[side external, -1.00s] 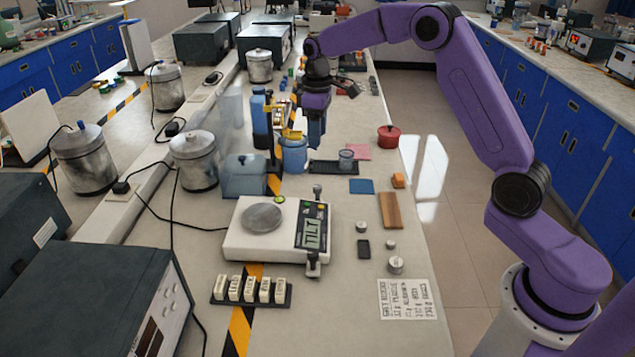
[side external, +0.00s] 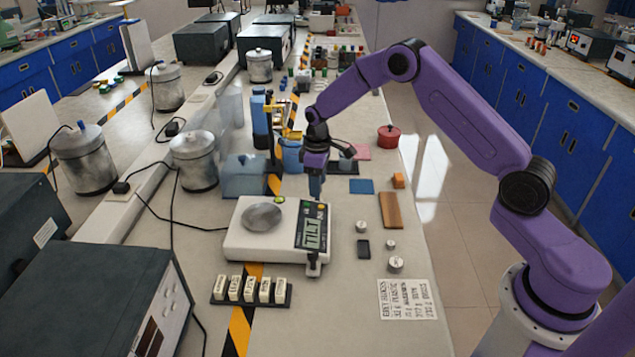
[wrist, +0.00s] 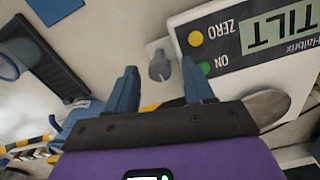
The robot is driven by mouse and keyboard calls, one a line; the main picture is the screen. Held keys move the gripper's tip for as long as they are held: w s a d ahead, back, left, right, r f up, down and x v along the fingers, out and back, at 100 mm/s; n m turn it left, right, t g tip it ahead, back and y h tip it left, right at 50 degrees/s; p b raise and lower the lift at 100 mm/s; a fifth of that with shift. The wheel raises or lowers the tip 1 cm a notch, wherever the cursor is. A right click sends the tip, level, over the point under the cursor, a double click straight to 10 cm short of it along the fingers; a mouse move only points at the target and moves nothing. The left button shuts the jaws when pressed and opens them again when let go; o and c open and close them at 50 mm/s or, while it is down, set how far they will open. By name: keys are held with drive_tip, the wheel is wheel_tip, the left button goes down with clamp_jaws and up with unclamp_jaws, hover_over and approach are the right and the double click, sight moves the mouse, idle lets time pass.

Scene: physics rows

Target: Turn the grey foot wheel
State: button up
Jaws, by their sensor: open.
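The white balance (side external: 240,243) stands on the bench with a round metal pan (side external: 262,217), and its display (side external: 312,233) reads TILT. A grey foot wheel (wrist: 159,66) sticks out from the balance's far edge in the wrist view, in the gap between my fingertips in the picture. A second grey foot wheel (side external: 313,264) is at the near edge in the side view. My gripper (side external: 316,190) is open, pointing down over the far foot wheel, which it hides in the side view. In the wrist view my gripper (wrist: 160,78) shows both blue fingers apart; contact cannot be told.
A black rack of small white blocks (side external: 251,290) lies in front of the balance. Small metal weights (side external: 395,264) and a wooden block (side external: 390,210) lie to the right.

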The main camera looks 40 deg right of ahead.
drive_tip(key=shift+f, duration=0.1)
clamp_jaws()
drive_tip(key=shift+m, duration=0.3)
drive_tip(key=m, duration=0.3)
drive_tip(key=shift+m, duration=2.1)
unclamp_jaws()
